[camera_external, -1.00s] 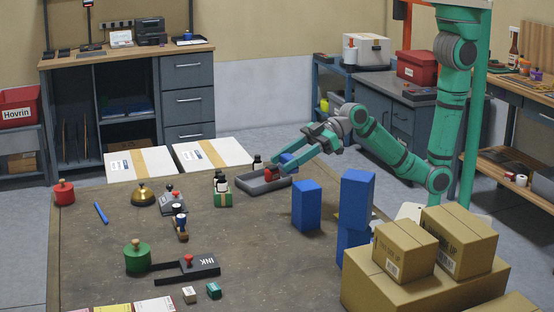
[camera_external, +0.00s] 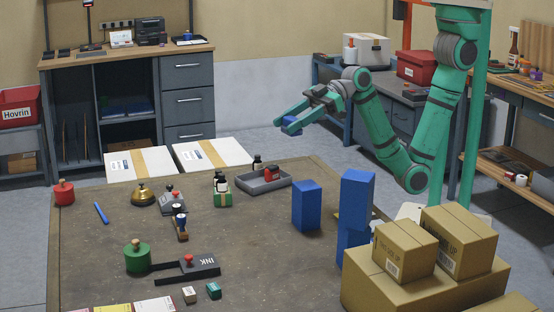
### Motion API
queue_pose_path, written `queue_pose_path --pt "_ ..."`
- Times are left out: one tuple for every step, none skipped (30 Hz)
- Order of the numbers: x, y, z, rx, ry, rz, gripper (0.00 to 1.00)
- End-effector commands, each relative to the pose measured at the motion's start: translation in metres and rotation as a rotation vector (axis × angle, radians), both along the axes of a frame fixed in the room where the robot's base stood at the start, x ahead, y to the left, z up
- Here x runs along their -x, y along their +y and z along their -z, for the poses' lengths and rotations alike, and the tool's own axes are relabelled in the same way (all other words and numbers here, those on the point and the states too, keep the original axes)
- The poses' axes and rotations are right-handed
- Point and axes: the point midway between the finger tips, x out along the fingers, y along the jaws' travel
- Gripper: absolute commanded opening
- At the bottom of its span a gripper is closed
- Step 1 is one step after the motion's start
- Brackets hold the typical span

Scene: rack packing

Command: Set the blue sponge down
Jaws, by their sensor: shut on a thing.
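The blue sponge (camera_external: 291,125) is a small blue block held at the tips of my gripper (camera_external: 288,118). My gripper is shut on it and holds it in the air, well above and behind the brown table's far edge. The fingers point to the left and partly cover the sponge. Below it on the table is a grey tray (camera_external: 246,185) that holds a red item (camera_external: 272,173) and a dark bottle (camera_external: 257,163).
Blue blocks (camera_external: 306,206) and a taller blue stack (camera_external: 357,192) stand at the table's right. Cardboard boxes (camera_external: 404,248) fill the front right. The table's middle has bare room.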

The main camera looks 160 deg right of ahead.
Motion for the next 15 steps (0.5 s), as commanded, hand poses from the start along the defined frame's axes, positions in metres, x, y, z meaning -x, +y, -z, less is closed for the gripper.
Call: queue_pose_path --pt "-0.010 0.001 0.006 -0.004 0.004 -0.032 0.23" --pt "-0.016 0.003 0.008 -0.006 0.005 -0.053 0.23" --pt "-0.024 0.004 0.010 -0.005 0.004 -0.082 0.23" --pt "-0.030 0.006 0.012 -0.005 0.004 -0.105 0.23" --pt "-0.037 0.008 0.013 -0.005 0.003 -0.131 0.23" --pt "-0.047 0.011 0.016 -0.006 0.003 -0.168 0.23" --pt "-0.054 0.013 0.018 -0.005 0.003 -0.198 0.23" --pt "-0.062 0.016 0.020 -0.005 0.004 -0.229 0.23" --pt "-0.074 0.020 0.023 -0.006 0.004 -0.278 0.23" --pt "-0.084 0.024 0.024 -0.005 0.004 -0.319 0.23" --pt "-0.094 0.028 0.026 -0.005 0.003 -0.362 0.23" --pt "-0.107 0.035 0.029 -0.005 0.003 -0.426 0.23" --pt "-0.118 0.040 0.031 -0.005 0.003 -0.476 0.23" --pt "-0.128 0.046 0.032 -0.005 0.003 -0.531 0.23" --pt "-0.141 0.054 0.034 -0.004 0.002 -0.604 0.23"
